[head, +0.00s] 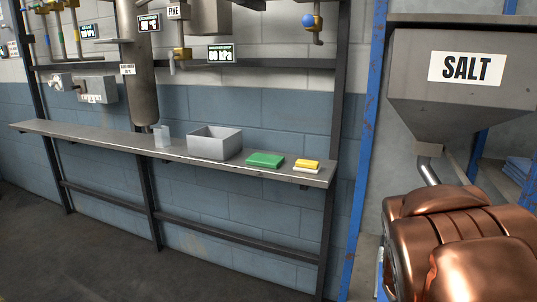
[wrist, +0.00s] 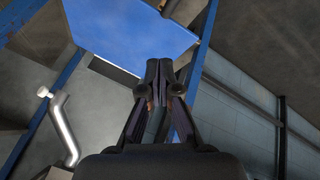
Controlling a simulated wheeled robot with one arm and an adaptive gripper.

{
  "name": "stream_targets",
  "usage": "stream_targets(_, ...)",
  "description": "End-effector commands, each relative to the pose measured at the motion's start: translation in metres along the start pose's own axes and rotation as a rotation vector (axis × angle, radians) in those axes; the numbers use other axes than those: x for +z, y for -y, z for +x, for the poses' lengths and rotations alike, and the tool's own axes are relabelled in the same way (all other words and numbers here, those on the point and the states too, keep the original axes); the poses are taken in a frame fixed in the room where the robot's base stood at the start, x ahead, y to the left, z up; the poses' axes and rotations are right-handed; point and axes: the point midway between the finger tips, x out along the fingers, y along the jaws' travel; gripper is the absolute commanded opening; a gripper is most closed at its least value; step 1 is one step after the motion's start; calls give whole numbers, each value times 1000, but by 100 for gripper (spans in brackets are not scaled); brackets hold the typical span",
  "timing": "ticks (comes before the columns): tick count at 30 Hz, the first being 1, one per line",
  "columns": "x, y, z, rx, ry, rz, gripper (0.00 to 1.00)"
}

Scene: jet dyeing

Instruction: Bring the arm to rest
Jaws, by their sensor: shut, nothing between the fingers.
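My gripper (wrist: 159,72) shows in the wrist view with its two dark fingers together at the tips. Nothing is held between them. In the wrist view the fingers stand in front of a blue surface and a blue-grey block wall. In the head view a copper-coloured part of my arm (head: 460,235) fills the lower right corner. My gripper is not visible in the head view.
A grey salt hopper (head: 410,85) with a spout hangs at the right, near my arm. A blue upright (head: 369,130) stands beside it. A narrow shelf (head: 100,142) along the wall bears a grey bin (head: 215,145), a green pad (head: 265,160) and a yellow-and-white sponge (head: 308,165).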

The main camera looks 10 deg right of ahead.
Motion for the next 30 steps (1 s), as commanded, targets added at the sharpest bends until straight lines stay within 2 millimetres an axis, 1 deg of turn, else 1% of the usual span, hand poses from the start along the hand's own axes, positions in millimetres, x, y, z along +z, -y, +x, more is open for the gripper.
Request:
stream_targets(1,8,21,-14,-52,26,10,0)
stream_targets(3,25,47,-32,-119,81,27,0)
stream_targets(5,42,69,-48,-174,134,36,0)
stream_targets(6,53,82,-60,-205,167,41,0)
stream_targets(8,72,100,-78,-248,225,45,0)
stream_targets(9,85,111,-89,-275,265,46,0)
stream_targets(11,104,125,-107,-306,321,44,0)
stream_targets(12,118,132,-118,-322,361,41,0)
stream_targets(15,145,145,-141,-348,439,32,0)
stream_targets(18,168,152,-160,-359,506,22,0)
stream_targets(26,220,158,-202,-357,651,-11,0)
stream_targets(27,214,153,-211,-356,646,-6,0)
stream_targets(30,207,148,-222,-356,637,-3,0)
